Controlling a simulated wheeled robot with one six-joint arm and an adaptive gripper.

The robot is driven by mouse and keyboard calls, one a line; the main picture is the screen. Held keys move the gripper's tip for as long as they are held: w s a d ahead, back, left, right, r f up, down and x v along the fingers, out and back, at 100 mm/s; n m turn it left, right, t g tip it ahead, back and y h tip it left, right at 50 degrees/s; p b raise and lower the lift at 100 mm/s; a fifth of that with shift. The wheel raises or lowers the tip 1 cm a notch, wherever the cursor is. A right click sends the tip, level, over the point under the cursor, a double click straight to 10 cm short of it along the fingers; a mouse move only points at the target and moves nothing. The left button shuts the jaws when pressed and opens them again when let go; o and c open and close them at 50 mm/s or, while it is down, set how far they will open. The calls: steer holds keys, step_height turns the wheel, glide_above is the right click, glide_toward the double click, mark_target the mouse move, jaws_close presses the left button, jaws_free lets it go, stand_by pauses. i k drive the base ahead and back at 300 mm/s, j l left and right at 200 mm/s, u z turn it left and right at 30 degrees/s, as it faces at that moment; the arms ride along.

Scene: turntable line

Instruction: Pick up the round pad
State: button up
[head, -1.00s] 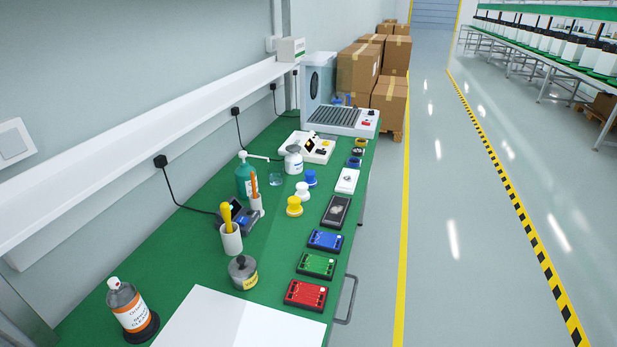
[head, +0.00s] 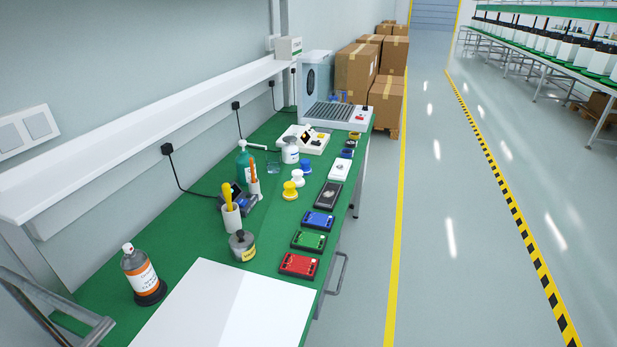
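I cannot tell for certain which thing is the round pad. A dark round disc (head: 151,296) lies at the foot of the orange-labelled spray can (head: 140,272) at the near left of the green bench; the can hides most of it. Small round knob-shaped pieces stand mid-bench: a yellow one (head: 290,191), a white one (head: 298,178) and a blue one (head: 305,167). Small ring-like pieces (head: 349,146) sit near the far right edge, too small to make out. My gripper is not in view.
A white sheet (head: 225,305) covers the near bench. Red (head: 299,265), green (head: 309,240) and blue (head: 318,220) boxes line its right edge. A cup (head: 231,218) and jar (head: 242,245) stand left of them. A white shelf (head: 140,140) overhangs the left. The floor (head: 440,220) at right is clear.

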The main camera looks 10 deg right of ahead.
mark_target(305, 163)
steer(key=l+u, duration=0.15)
steer(key=u, duration=0.3)
steer(key=k+l+u, duration=0.1)
steer(key=u, duration=0.35)
steer(key=l+u, duration=0.2)
steer(key=l, duration=0.25)
steer(key=l+u, duration=0.15)
steer(key=l, duration=0.3)
steer(key=k+l+u, duration=0.2)
steer(key=l, duration=0.25)
steer(key=l+u, duration=0.15)
steer(key=l, duration=0.35)
steer(key=k+l+u, duration=0.2)
steer(key=l, duration=0.2)
steer(key=i, duration=0.05)
